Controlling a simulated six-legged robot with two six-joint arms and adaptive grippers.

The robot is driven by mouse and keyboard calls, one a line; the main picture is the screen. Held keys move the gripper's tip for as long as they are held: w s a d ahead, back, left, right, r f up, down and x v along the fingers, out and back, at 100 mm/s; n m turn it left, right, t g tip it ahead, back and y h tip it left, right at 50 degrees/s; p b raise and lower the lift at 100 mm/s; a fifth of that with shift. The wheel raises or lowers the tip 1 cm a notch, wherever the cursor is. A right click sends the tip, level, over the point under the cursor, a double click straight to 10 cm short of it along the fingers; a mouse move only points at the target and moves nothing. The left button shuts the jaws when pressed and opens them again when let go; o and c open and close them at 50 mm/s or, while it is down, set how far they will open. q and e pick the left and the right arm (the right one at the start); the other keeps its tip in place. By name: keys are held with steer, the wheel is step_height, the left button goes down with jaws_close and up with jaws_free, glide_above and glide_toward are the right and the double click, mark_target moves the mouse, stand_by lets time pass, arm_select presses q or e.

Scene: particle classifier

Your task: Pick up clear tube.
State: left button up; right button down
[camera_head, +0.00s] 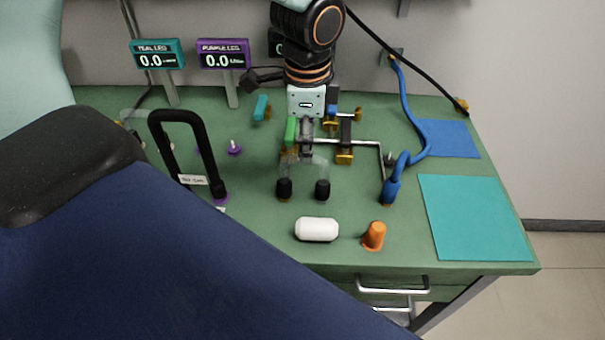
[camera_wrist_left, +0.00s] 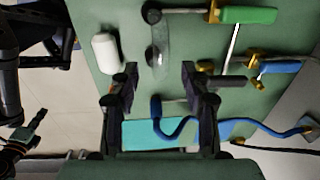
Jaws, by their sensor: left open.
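The clear tube (camera_head: 305,168) is a transparent arch on the green table. Its two black ends rest at the near side in the head view. It also shows in the left wrist view (camera_wrist_left: 161,42), above centre and ahead of my fingers. My left gripper (camera_head: 306,142) hangs over the table, behind and above the tube in the head view. Its two dark fingers are spread and empty in the left wrist view (camera_wrist_left: 160,85), apart from the tube. A dark part that looks like my right gripper (camera_wrist_left: 28,132) is at the far left; its jaws are unclear.
Valves with a green handle (camera_head: 290,131) are behind the tube. A black arch tube (camera_head: 207,150) is left. A blue hose (camera_head: 392,191) and teal mat (camera_head: 475,220) are right.

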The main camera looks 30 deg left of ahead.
mark_target(314, 158)
arm_select(q)
steer(key=f, duration=0.1)
steer(key=d+f, duration=0.1)
steer(key=f+b, duration=0.1)
steer(key=shift+w+d+f, duration=0.15)
steer(key=shift+w+f, duration=0.05)
steer(key=shift+w, duration=0.1)
steer(key=shift+a+f+b, duration=0.4)
steer(key=shift+a+f, duration=0.35)
steer(key=shift+f, duration=0.3)
steer(key=shift+a+f, duration=0.25)
steer(key=shift+d+r, duration=0.2)
steer(key=shift+d, duration=0.5)
steer(key=shift+w, duration=0.1)
steer(key=shift+c, duration=0.9)
steer(key=shift+a+f, duration=0.15)
steer(key=shift+a, duration=0.35)
steer(key=c, duration=0.4)
steer(key=shift+d, duration=0.35)
jaws_close()
steer(key=shift+a, duration=0.15)
arm_select(e)
steer(key=shift+s+d+f, duration=0.1)
steer(key=shift+d+f, duration=0.05)
steer(key=shift+f, duration=0.45)
steer(key=shift+s+d+f, duration=0.1)
steer(key=shift+d+f, duration=0.05)
steer(key=shift+f, duration=0.4)
